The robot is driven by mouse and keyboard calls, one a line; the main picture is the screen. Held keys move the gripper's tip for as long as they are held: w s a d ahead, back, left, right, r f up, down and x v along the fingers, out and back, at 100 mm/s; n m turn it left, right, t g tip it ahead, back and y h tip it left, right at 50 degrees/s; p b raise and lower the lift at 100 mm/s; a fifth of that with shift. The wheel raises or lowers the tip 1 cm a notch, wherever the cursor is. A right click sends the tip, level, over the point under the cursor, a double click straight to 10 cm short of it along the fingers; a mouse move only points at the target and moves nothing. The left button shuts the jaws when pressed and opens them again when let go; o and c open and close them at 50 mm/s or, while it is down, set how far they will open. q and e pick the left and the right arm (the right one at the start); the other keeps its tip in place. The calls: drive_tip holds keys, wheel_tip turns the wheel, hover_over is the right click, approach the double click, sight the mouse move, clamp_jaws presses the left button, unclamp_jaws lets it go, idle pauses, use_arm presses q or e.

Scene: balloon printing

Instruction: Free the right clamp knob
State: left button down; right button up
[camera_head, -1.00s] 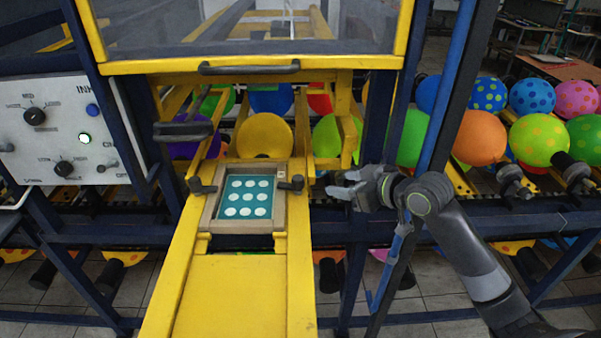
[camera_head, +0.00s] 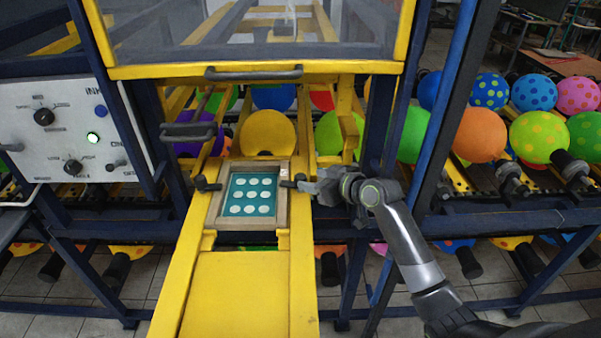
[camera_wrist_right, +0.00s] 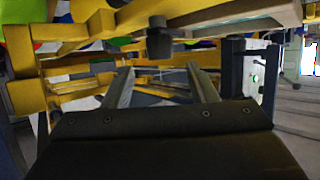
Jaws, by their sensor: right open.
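The right clamp knob (camera_head: 287,184) is a small dark knob on the right side of the wooden-framed screen (camera_head: 223,205), which has a teal face with white dots. My right gripper (camera_head: 306,186) is open, just right of this knob, with its fingers pointing left at it. In the right wrist view the dark knob (camera_wrist_right: 159,42) hangs above the gap between the two open fingers (camera_wrist_right: 162,75). I cannot tell whether a finger touches it. A matching left knob (camera_head: 206,184) sits on the screen's other side. My left gripper is out of view.
Yellow rails (camera_head: 303,270) flank the screen. A blue post (camera_head: 455,95) stands close to the right of my right arm. A yellow balloon (camera_head: 267,133) is behind the screen, under a clear guard with a handle (camera_head: 253,73). A control panel (camera_head: 70,130) is at left.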

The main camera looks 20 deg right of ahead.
sight(302, 177)
drive_tip(key=shift+p+x, duration=0.65)
drive_tip(key=shift+x, duration=2.4)
drive_tip(key=c, duration=1)
